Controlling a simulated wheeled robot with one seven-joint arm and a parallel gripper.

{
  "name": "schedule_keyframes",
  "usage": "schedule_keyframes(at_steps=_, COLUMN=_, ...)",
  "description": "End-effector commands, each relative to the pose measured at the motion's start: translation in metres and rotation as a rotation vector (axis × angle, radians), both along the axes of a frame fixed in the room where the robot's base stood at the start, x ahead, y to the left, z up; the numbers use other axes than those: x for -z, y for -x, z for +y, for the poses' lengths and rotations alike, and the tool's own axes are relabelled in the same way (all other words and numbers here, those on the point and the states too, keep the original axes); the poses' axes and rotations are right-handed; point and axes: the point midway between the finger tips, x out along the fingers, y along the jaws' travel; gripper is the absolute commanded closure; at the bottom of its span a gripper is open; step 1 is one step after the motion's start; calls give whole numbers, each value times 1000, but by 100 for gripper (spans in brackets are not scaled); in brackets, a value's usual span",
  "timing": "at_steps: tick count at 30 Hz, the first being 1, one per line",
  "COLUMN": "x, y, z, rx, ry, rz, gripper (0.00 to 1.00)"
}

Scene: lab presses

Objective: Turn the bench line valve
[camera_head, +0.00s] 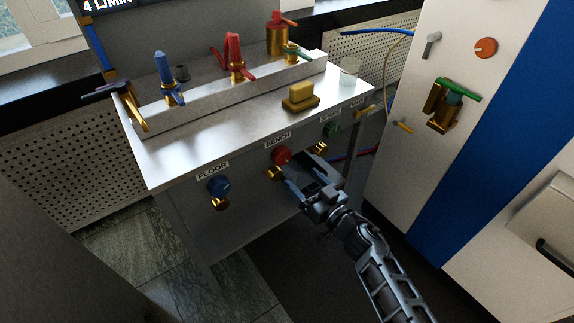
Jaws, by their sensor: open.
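The bench line valve has a red round knob (281,155) on the front face of the metal cabinet, under a label reading BENCH (277,139). Brass fittings show just below the knob. My gripper (293,180) is open, in front of the cabinet face, a little below and right of the red knob. Its jaws look empty. My gripper hides part of the cabinet front, and I cannot tell whether a finger touches the brass fitting.
A blue knob (219,186) under the FLOOR label is left; a green knob (331,129) is right. On the metal top (215,140) stand a yellow block (300,97), a clear jar (349,72) and several coloured valves. A white panel with a blue stripe (480,150) stands right.

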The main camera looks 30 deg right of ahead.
Motion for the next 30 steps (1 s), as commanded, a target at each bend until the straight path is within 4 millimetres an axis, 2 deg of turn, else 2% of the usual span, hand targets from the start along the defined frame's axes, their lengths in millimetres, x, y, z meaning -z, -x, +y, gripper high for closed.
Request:
schedule_keyframes(at_steps=8, x=2, y=-27, z=0, rx=-5, ry=-3, rz=2, gripper=19)
schedule_keyframes(at_steps=18, x=2, y=-75, z=7, rx=-5, ry=-1, rz=1, gripper=19)
schedule_keyframes(at_steps=24, x=1, y=-85, z=9, rx=-4, ry=-2, rz=3, gripper=19)
schedule_keyframes(at_steps=30, x=0, y=-86, z=9, rx=-4, ry=-2, rz=3, gripper=19)
